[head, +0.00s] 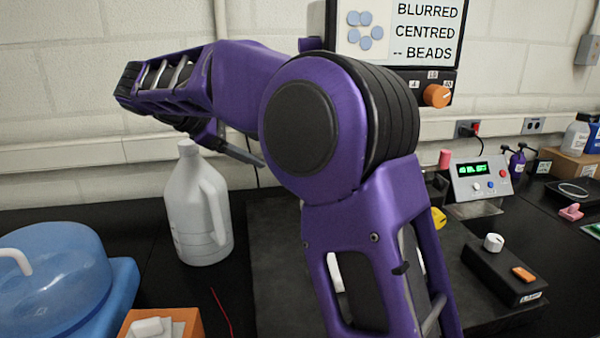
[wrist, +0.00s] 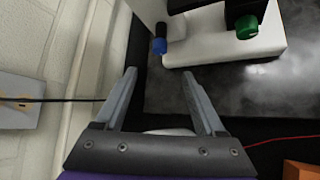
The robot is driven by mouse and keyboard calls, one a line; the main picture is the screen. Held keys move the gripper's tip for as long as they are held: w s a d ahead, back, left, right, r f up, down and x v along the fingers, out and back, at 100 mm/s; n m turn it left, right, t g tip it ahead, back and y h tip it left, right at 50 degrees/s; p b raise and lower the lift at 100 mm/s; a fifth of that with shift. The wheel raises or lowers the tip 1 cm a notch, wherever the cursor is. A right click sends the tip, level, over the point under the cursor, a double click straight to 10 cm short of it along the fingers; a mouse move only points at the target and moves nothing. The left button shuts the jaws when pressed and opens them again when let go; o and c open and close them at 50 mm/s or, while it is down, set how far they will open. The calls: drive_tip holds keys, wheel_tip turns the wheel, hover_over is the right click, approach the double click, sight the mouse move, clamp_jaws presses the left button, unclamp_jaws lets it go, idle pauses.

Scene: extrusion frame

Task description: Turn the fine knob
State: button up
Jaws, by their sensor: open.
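In the wrist view a white instrument (wrist: 215,38) carries a blue knob (wrist: 159,46) at its left end and a green knob (wrist: 247,27) farther right. No label marks either as the fine knob, so I cannot tell which it is. My gripper (wrist: 159,73) is open and empty; the blue knob shows just beyond the gap between the fingertips, apart from them. In the head view my arm hides most of the instrument, and a finger of my gripper shows above a white jug. A screen (head: 425,32) reads "BLURRED", "CENTRED", "-- BEADS".
The white jug (head: 196,210) stands on the black bench near the wall. A blue tub (head: 50,275) and an orange box (head: 165,322) are at front left. An orange dial (head: 437,95) sits below the screen. A black box with a white knob (head: 493,242) is at right.

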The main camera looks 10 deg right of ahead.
drive_tip(key=b+x, duration=0.2)
drive_tip(key=x, duration=1.3)
drive_tip(key=shift+w+d+f, duration=0.1)
drive_tip(key=shift+d+f, duration=0.1)
drive_tip(key=shift+f, duration=0.05)
clamp_jaws()
